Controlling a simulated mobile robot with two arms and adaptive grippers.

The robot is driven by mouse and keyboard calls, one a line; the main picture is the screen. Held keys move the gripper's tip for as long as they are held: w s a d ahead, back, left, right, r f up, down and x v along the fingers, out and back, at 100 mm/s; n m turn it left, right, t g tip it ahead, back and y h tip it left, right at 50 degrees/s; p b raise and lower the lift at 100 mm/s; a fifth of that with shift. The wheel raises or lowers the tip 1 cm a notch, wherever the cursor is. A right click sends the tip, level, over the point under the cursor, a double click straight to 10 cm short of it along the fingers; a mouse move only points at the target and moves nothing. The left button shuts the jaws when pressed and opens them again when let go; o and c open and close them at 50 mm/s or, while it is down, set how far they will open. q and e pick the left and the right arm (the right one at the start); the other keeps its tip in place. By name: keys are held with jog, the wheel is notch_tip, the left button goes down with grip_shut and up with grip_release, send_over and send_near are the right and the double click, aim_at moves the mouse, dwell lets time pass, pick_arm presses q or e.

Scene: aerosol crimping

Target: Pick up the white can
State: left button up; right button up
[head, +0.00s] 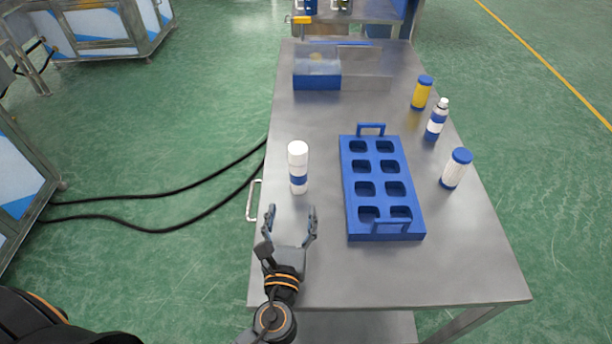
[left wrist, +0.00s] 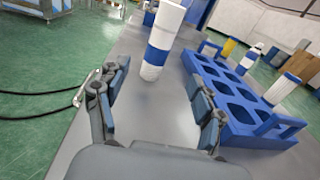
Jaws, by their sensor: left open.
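A white can (head: 298,166) with a blue band stands upright on the metal table, left of the blue tray. It also shows in the left wrist view (left wrist: 161,40), ahead of the fingers and between their lines. My left gripper (head: 291,216) is open and empty, just on the near side of this can and apart from it. Its two fingers also show in the left wrist view (left wrist: 163,98). Another white can with a blue lid (head: 455,170) stands upright at the table's right side. My right gripper is not in view.
The blue tray (head: 376,190) has several empty wells and a handle at each end. A yellow can (head: 421,93) and a white-and-blue spray can (head: 436,120) stand at the right edge. A blue bin (head: 316,82) is at the back. The near table (head: 440,275) is clear.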

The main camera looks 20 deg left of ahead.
aim_at(297, 175)
pick_arm(q)
jog(key=w, duration=0.2)
jog(key=w+a+p, duration=0.1)
jog(key=w, duration=0.2)
jog(key=w+p, duration=0.1)
jog(key=w, duration=0.2)
jog(key=shift+a+r, duration=0.15)
jog(key=shift+a, duration=0.05)
jog(key=shift+w+a, duration=0.1)
jog(key=shift+w, duration=0.35)
jog(key=w, duration=0.2)
jog(key=w+a+p, duration=0.1)
jog(key=w, duration=0.1)
jog(key=shift+w, duration=0.35)
jog(key=shift+s, duration=0.1)
jog(key=shift+c, duration=1.3)
jog(key=c, duration=1.1)
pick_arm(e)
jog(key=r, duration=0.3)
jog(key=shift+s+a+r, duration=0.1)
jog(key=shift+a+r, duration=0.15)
